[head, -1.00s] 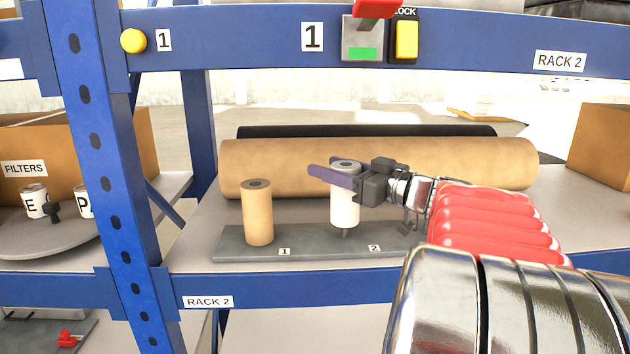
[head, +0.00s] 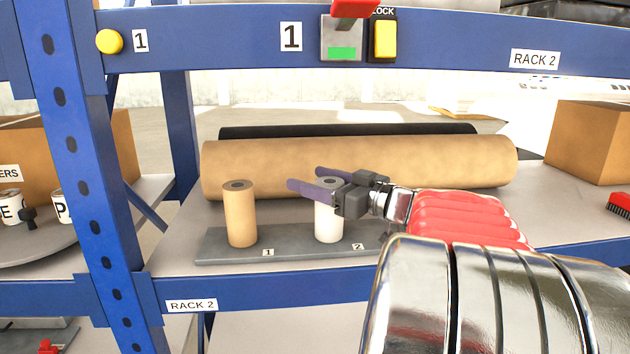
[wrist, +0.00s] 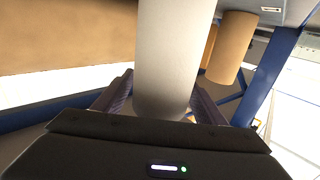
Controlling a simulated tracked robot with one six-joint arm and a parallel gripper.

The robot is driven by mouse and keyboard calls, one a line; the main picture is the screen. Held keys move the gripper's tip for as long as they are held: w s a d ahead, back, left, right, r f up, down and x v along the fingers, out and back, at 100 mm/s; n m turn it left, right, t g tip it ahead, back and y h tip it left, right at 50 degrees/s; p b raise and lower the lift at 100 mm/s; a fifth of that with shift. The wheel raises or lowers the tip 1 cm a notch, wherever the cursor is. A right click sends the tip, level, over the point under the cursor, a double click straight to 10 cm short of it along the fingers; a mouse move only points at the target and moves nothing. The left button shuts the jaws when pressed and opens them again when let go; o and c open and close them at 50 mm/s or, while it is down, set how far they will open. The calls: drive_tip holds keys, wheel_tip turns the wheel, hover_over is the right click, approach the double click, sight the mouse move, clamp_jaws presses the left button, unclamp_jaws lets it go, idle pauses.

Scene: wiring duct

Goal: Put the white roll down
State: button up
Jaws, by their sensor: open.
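The white roll (head: 328,226) stands upright on the grey base plate (head: 300,253), near the label 2. Its top is partly hidden by my gripper in the head view. My gripper (head: 306,180) is open, with its purple fingers on either side of the roll's upper part. In the wrist view the white roll (wrist: 172,60) lies between the two spread fingers (wrist: 160,98). Whether a finger touches it I cannot tell. A brown roll (head: 240,217) stands upright on the same plate by the label 1.
A long brown roll (head: 350,166) and a black roll (head: 350,131) lie behind the plate. A blue rack post (head: 70,150) stands at the left, and a blue beam (head: 240,299) runs along the front. A cardboard box (head: 590,143) is at the right.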

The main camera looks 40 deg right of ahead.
drive_tip(key=shift+s, duration=0.15)
drive_tip(key=s+d, duration=0.2)
drive_tip(key=s, duration=0.9)
drive_tip(key=shift+s, duration=0.3)
drive_tip(key=shift+w+d, duration=0.1)
idle(0.4)
